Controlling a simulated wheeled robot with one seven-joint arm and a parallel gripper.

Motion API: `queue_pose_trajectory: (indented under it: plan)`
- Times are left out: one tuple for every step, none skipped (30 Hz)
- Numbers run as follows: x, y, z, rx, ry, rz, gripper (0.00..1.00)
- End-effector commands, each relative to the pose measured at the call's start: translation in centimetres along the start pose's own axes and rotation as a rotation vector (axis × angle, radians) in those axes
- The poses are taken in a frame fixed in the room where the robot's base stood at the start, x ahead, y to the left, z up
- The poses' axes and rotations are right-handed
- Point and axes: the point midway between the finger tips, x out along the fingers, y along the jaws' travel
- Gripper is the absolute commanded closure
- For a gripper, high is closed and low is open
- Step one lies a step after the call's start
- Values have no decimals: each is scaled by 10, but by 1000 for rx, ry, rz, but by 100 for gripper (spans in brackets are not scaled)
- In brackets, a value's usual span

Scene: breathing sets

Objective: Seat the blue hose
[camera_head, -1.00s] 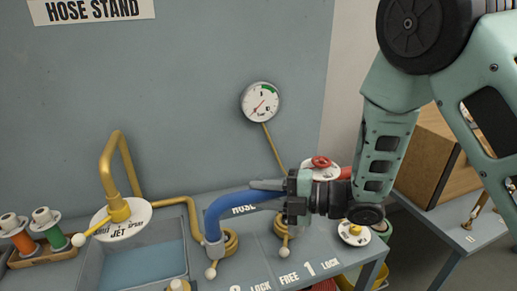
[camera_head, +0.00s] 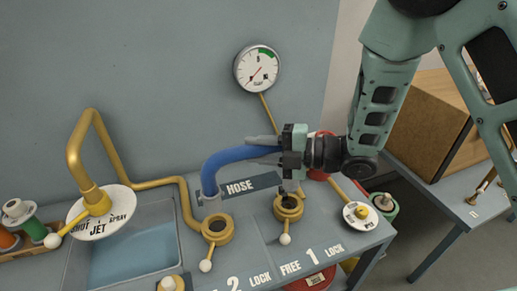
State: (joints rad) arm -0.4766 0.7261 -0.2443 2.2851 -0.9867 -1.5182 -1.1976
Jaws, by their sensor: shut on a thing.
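The blue hose (camera_head: 232,156) is an arch with a grey metal end on each side. My gripper (camera_head: 264,150) is shut on its upper right part, its fingers pointing left. The left end (camera_head: 209,199) shows just behind the left brass socket (camera_head: 217,229). The right end (camera_head: 290,187) hangs under my gripper and overlaps the rear of the right brass socket (camera_head: 288,208). I cannot tell whether either end touches its socket. Each socket has a lever with a white ball; the right one points toward the "FREE 1 LOCK" marking (camera_head: 310,262).
A bent brass pipe (camera_head: 92,140) with a white JET/SPRAY dial (camera_head: 101,216) rises by a blue basin (camera_head: 130,250) on the left. A gauge (camera_head: 257,67) is on the wall behind. A yellow-knobbed dial (camera_head: 360,215) and a red wheel, partly hidden by my arm, are at the right.

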Motion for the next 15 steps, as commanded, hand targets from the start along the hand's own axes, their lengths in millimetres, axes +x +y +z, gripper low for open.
queue_pose_trajectory:
  plan:
    - [0, 0, 0, -1, 0, 3, 100]
    - [0, 0, 0, -2, 0, 4, 100]
    - [0, 0, 0, -2, 0, 4, 100]
    - [-1, -1, 1, -3, 0, 5, 100]
    - [-1, -1, 1, -3, 0, 5, 100]
    - [0, -4, 1, -2, 1, 3, 100]
    - [0, -7, 1, -2, 1, 3, 100]
    - [0, -9, 2, -2, 1, 3, 100]
    - [1, -12, 2, -2, 1, 3, 100]
    - [1, -15, 2, -2, 1, 3, 100]
    - [1, -18, 3, -2, 1, 3, 100]
    - [2, -21, 3, -2, 1, 3, 100]
    - [2, -24, 4, -2, 2, 3, 100]
    - [2, -26, 4, -2, 2, 3, 100]
    - [3, -30, 5, -2, 2, 3, 100]
